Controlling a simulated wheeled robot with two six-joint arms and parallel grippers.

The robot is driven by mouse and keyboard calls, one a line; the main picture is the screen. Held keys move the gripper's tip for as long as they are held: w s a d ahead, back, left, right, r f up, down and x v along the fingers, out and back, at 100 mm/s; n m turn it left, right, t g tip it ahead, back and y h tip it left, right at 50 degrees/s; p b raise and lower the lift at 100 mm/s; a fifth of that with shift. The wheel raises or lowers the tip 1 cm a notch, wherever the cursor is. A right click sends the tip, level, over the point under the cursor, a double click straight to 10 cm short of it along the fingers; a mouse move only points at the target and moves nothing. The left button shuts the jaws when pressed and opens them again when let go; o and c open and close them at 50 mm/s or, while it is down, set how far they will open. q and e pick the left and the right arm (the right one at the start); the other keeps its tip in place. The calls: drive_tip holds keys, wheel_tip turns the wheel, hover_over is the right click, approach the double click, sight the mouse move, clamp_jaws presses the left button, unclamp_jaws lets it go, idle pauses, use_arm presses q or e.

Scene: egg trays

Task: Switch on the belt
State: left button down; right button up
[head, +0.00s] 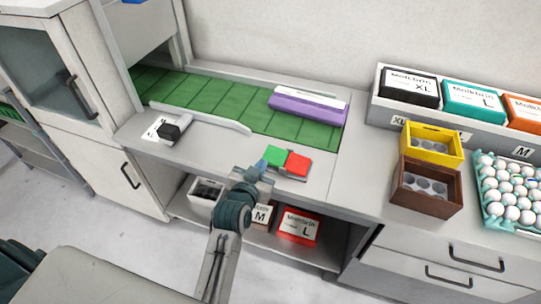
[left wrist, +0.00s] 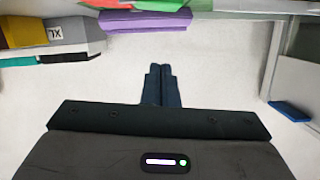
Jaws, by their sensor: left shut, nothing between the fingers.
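The belt (head: 215,97) is a green segmented strip behind the counter front. A green button (head: 273,155) and a red button (head: 298,163) sit side by side on a small plate on the counter. My left gripper (head: 264,166) is at the near left edge of the green button; whether it touches cannot be told. In the left wrist view the fingers (left wrist: 166,86) are together and empty. Green and red patches show at that view's top edge, with a purple carton (left wrist: 145,21) near them. My right gripper is not in view.
The purple carton also lies on the belt's right part (head: 307,106). A black block (head: 168,131) is at the counter's left. To the right are a yellow box (head: 431,140), a brown box (head: 427,187) and an egg tray (head: 482,208). Cartons stand on the shelf below.

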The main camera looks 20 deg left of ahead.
use_arm(q)
drive_tip(key=shift+r, duration=0.1)
drive_tip(key=p, duration=0.3)
hover_over(270, 160)
drive_tip(key=shift+d+f, duration=0.15)
drive_tip(key=shift+f, duration=0.4)
drive_tip(key=shift+d+f, duration=0.15)
drive_tip(key=shift+f, duration=0.4)
wheel_tip(270, 160, down, 3)
drive_tip(key=shift+a+r+p, duration=0.15)
drive_tip(key=shift+r+p, duration=0.05)
drive_tip(key=shift+p, duration=0.4)
drive_tip(key=shift+a+f, duration=0.1)
drive_tip(key=shift+f, duration=0.7)
